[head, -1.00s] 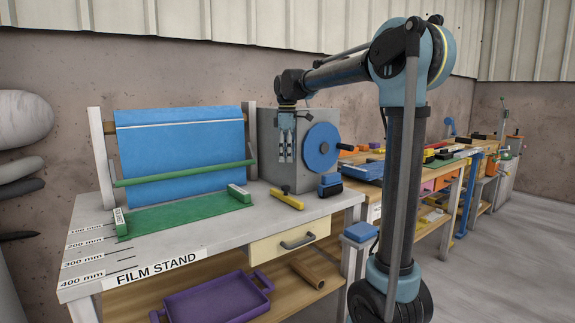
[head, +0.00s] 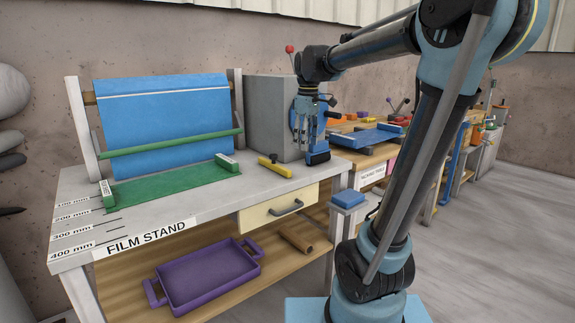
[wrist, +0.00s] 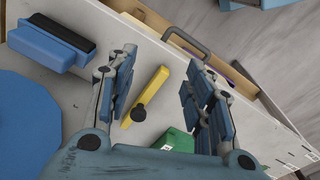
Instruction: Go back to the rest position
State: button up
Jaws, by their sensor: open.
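My gripper (head: 304,138) hangs from my arm with its fingers pointing down, above the bench and in front of the grey box. In the wrist view my gripper (wrist: 158,72) has its two fingers spread apart, with nothing between them. A yellow bar with a black knob (head: 276,166) lies on the bench below and left of the gripper. The yellow bar (wrist: 152,88) also shows in the wrist view, beyond the open fingers. The gripper partly hides the blue disc on the grey box.
The bench (head: 75,187) carries a film stand with blue film (head: 165,125) and a green mat (head: 170,188). A blue and black block (head: 317,156) is near the gripper. A purple tray (head: 208,275) sits on the lower shelf. Open floor (head: 490,250) lies right.

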jog(key=s+d+f+m, duration=0.5)
jog(key=s+d+f, duration=0.1)
jog(key=s+f, duration=0.5)
jog(key=s+d+f+m+t, duration=0.1)
jog(key=s+d+f+m, duration=0.5)
jog(key=s+f, duration=0.6)
jog(key=shift+d+t, duration=0.3)
jog(key=shift+d, duration=0.15)
jog(key=shift+w+f, duration=0.25)
jog(key=shift+w, duration=0.15)
